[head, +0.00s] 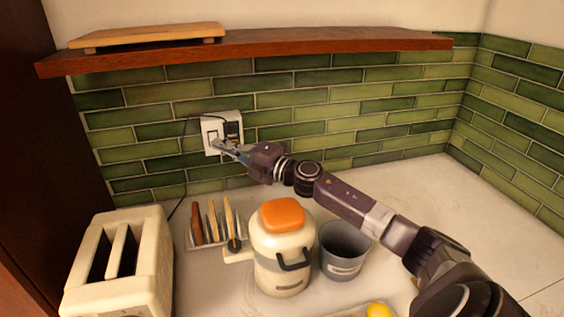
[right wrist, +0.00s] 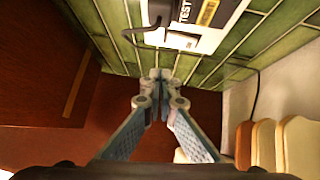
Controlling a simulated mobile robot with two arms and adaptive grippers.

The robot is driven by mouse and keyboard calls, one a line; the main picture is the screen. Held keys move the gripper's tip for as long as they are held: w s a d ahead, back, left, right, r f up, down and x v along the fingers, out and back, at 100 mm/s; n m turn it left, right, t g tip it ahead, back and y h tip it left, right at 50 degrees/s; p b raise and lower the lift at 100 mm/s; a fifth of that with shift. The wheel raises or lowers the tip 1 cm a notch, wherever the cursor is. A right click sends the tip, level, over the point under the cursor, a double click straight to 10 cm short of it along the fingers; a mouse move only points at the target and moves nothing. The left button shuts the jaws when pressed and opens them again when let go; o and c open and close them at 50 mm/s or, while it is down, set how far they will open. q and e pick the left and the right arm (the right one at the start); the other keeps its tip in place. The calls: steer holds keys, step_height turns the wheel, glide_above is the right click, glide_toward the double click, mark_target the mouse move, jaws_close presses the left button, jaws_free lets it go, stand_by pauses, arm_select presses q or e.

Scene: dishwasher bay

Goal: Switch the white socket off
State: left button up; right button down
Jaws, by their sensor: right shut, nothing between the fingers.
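The white socket (head: 221,116) is on the green tiled wall below the wooden shelf. A dark plug (head: 232,129) sits in its right part, and a pale switch (head: 212,134) is on its left part. My right gripper (head: 216,144) is shut and empty, its tips in front of the socket's lower left part. In the right wrist view the shut fingertips (right wrist: 158,76) show near the socket (right wrist: 197,38), below it in the picture. The switch (right wrist: 181,40) is visible there; contact cannot be told. My left gripper is not in view.
A cream toaster (head: 150,262), a rack with several wooden-handled items (head: 213,222), a cream canister with an orange lid (head: 283,215) and a grey bin (head: 345,247) stand on the counter below. The shelf (head: 300,45) overhangs the socket. The back right counter is clear.

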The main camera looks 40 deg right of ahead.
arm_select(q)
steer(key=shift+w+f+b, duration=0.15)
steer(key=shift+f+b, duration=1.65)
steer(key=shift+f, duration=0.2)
arm_select(e)
steer(key=r+v, duration=0.2)
steer(key=v, duration=1.6)
steer(key=shift+s+d+r, duration=0.35)
steer(key=shift+d, duration=0.05)
steer(key=shift+f, duration=0.1)
